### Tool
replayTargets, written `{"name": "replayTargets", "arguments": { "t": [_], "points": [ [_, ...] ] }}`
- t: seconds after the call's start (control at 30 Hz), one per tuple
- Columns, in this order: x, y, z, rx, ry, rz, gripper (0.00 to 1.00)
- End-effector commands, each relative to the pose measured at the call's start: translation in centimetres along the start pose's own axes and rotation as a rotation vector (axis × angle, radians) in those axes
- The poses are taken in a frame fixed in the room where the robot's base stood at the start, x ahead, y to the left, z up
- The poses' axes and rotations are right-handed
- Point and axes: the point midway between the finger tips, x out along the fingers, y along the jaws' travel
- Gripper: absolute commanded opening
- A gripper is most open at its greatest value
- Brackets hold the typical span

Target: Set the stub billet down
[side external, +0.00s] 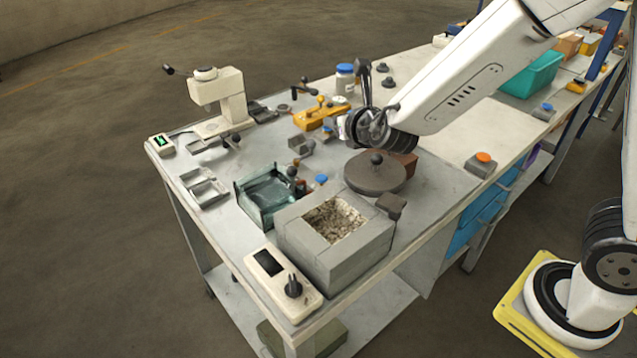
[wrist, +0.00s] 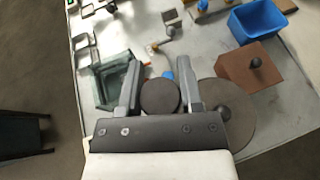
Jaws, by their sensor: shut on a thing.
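The stub billet (wrist: 161,97) is a dark, round piece seen end-on in the wrist view. It sits between the two grey fingers of my gripper (wrist: 160,80), which is shut on it. Below the gripper in the wrist view, the bench top is partly hidden by the gripper's dark crossbar. In the side external view my wrist is over the bench, behind the round lid, and I cannot make out the fingers or the billet there.
A glass-walled tank (side external: 268,193) stands behind the open furnace block (side external: 337,250). The round knobbed lid (side external: 375,175) lies beside the furnace, with a brown block (wrist: 248,72) beyond it. A blue bin (wrist: 256,20) stands farther back. Small tools crowd the bench.

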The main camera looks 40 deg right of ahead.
Motion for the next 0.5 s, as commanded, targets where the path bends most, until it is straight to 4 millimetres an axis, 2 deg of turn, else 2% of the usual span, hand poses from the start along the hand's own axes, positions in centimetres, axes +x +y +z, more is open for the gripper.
{"name": "replayTargets", "arguments": {
  "t": [0.03,0.2,0.5],
  "points": [
    [-0.2,-1.0,0.6,0.002,-0.004,-0.007,0.00],
    [-0.8,-3.0,1.3,-0.004,-0.004,-0.015,0.00],
    [-0.9,-3.7,1.4,-0.006,-0.002,-0.017,0.00]
  ]
}}
